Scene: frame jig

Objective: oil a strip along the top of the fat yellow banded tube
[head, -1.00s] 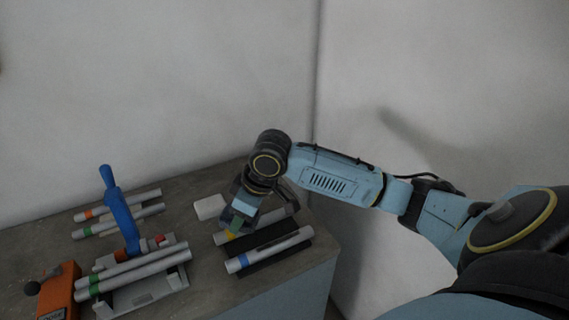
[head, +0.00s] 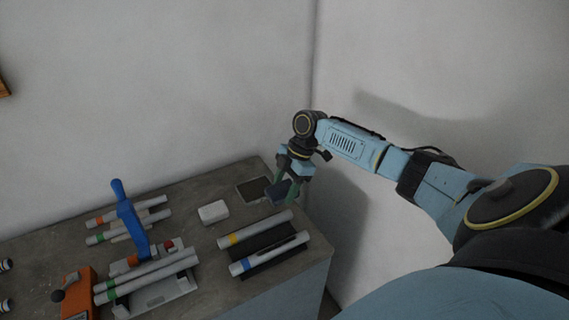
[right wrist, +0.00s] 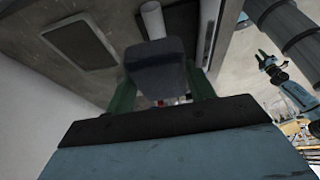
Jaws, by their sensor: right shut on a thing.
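The fat yellow banded tube (head: 264,226) lies on a dark rack at the right of the bench, its yellow band near its left end. No dark strip can be made out on its top. My right gripper (head: 282,186) is shut on a dark grey-blue pad (head: 278,194), held beyond the tube's right end and apart from it. In the right wrist view the pad (right wrist: 158,78) sits between green fingers, with a pale tube end (right wrist: 152,20) beyond it. My left gripper (right wrist: 268,62) seems to show small at the right of that view; its jaw state is unclear.
A blue banded tube (head: 256,261) with a dark strip on top lies in front. A flat dark tray (head: 253,189) and a white block (head: 213,212) are behind. A fixture with a blue handle (head: 130,215), more tubes and an orange block (head: 77,295) stand left.

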